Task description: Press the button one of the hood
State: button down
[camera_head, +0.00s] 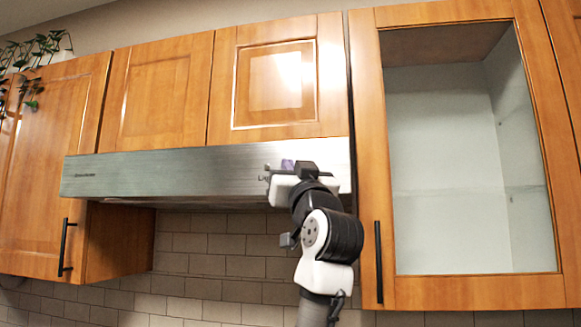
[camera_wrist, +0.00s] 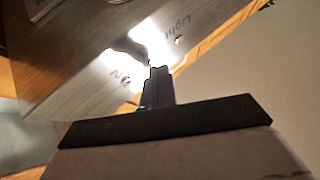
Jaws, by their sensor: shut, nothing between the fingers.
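The hood (camera_head: 170,172) is a long brushed-steel panel under the wooden cabinets in the head view. In the wrist view its front panel (camera_wrist: 75,65) runs diagonally, with bright glare. A small dark round button (camera_wrist: 125,81) lies left of my fingers, beside a partly legible label. Another button (camera_wrist: 179,40) lies upper right, beside the word "Light". I cannot tell which is button one; others may be hidden. My gripper (camera_wrist: 158,70) is shut and empty, its fingertips close in front of the panel between these buttons. Contact cannot be told. In the head view my gripper (camera_head: 287,164) is at the hood's right part.
Wooden cabinet doors (camera_head: 160,90) are above the hood. A glass-front cabinet (camera_head: 450,170) with a dark handle stands close to the right of my arm. A tiled wall (camera_head: 225,245) is below, and a plant (camera_head: 35,60) hangs at the upper left.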

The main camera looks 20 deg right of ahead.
jog(key=shift+w+d, duration=0.1)
jog(key=shift+w, duration=0.05)
dwell(0.5)
jog(key=shift+s+a, duration=0.35)
jog(key=shift+s, duration=0.2)
jog(key=s+a+b, duration=0.2)
jog(key=s+a, duration=0.1)
jog(key=s, duration=0.2)
jog(key=shift+a+b, duration=0.2)
jog(key=shift+b, duration=0.15)
dwell(0.6)
